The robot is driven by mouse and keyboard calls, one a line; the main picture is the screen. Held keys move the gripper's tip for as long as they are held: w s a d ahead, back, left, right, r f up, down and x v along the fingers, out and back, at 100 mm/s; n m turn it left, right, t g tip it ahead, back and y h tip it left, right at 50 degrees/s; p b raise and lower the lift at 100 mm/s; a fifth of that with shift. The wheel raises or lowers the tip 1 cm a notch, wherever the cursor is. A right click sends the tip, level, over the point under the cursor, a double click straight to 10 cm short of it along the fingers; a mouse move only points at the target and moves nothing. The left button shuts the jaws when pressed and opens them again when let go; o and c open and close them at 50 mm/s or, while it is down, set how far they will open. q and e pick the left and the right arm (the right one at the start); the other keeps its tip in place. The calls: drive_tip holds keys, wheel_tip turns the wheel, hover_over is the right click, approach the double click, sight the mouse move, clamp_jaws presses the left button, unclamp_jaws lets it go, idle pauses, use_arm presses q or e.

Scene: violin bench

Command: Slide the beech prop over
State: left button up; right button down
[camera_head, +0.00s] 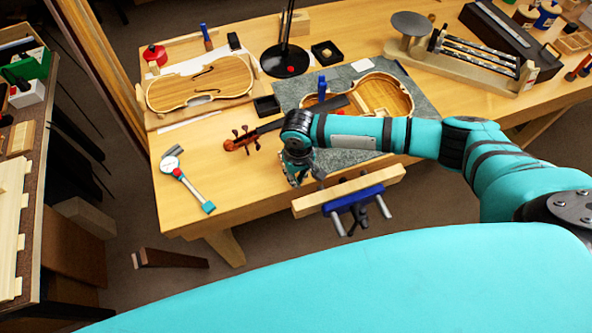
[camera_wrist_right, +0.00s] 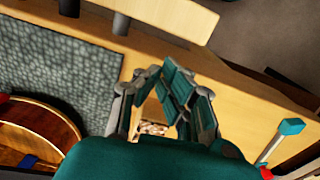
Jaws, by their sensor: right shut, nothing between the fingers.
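I cannot pick out the beech prop with certainty in either view. A small pale, brown-marked piece (camera_wrist_right: 153,128) shows through the gap in my right gripper in the right wrist view, too little of it to name. My right gripper (camera_head: 298,178) points down at the bench's front edge in the head view, left of the vise. In the right wrist view its fingers (camera_wrist_right: 172,88) are closed together with nothing held. My left gripper is in neither view.
A dark violin neck with pegs (camera_head: 245,141) lies left of my right gripper. The wooden vise jaw (camera_head: 385,182) juts from the bench's front edge. A grey mat (camera_head: 425,100) carries an open violin body (camera_head: 400,92). A dial caliper (camera_head: 190,184) lies at left, with bare bench around it.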

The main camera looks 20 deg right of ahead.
sight(281, 145)
drive_tip(key=shift+w+a, duration=0.1)
drive_tip(key=shift+w, duration=0.5)
drive_tip(key=w+b, duration=0.1)
drive_tip(key=w, duration=0.2)
drive_tip(key=w+b, duration=0.1)
drive_tip(key=w, duration=0.2)
drive_tip(key=w+a+b, duration=0.1)
drive_tip(key=w, duration=0.2)
drive_tip(key=shift+w+a+f, duration=0.1)
drive_tip(key=shift+w+f, duration=0.1)
drive_tip(key=shift+w, duration=0.15)
drive_tip(key=shift+w+r, duration=0.15)
drive_tip(key=shift+w, duration=0.15)
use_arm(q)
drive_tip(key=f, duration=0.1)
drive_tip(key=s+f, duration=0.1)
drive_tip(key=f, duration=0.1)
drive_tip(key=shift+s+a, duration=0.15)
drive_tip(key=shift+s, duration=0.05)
use_arm(e)
drive_tip(key=shift+s, duration=0.1)
